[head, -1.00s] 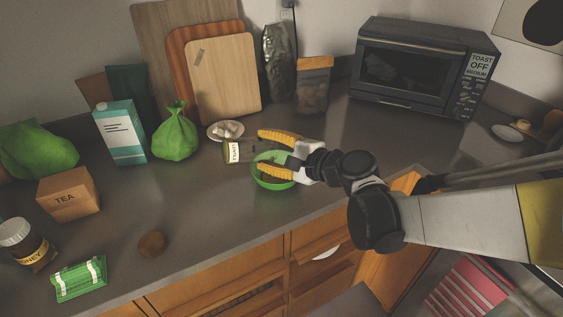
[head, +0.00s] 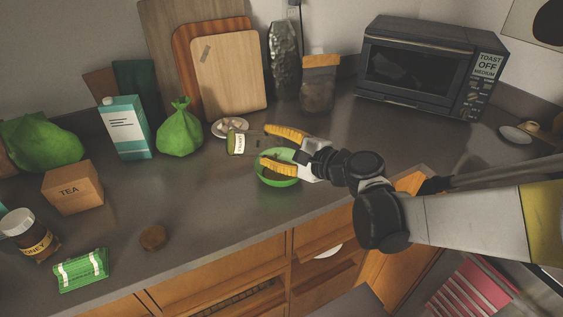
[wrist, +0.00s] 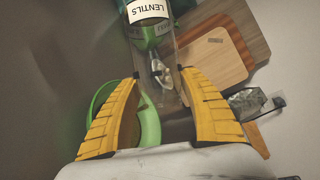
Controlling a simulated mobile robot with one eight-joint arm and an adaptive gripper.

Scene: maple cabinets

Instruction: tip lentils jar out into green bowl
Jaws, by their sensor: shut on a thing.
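The lentils jar (head: 256,145) is clear, with a white label. It lies roughly on its side between the fingers of my gripper (head: 266,147), label end to the left. In the wrist view the jar (wrist: 159,75) passes between the yellow fingers (wrist: 160,78), its LENTILS label at the top. My gripper is shut on it. The green bowl (head: 280,182) stands on the counter under and beside the lower finger, which hides part of it. The bowl (wrist: 150,125) shows partly behind the left finger in the wrist view. I cannot tell how full the jar is.
A small white plate with pale pieces (head: 230,127) is just behind the jar. A green bag (head: 180,130), a carton (head: 126,130) and cutting boards (head: 228,72) stand behind and left. A toaster oven (head: 425,68) is at right. The counter in front of the bowl is clear.

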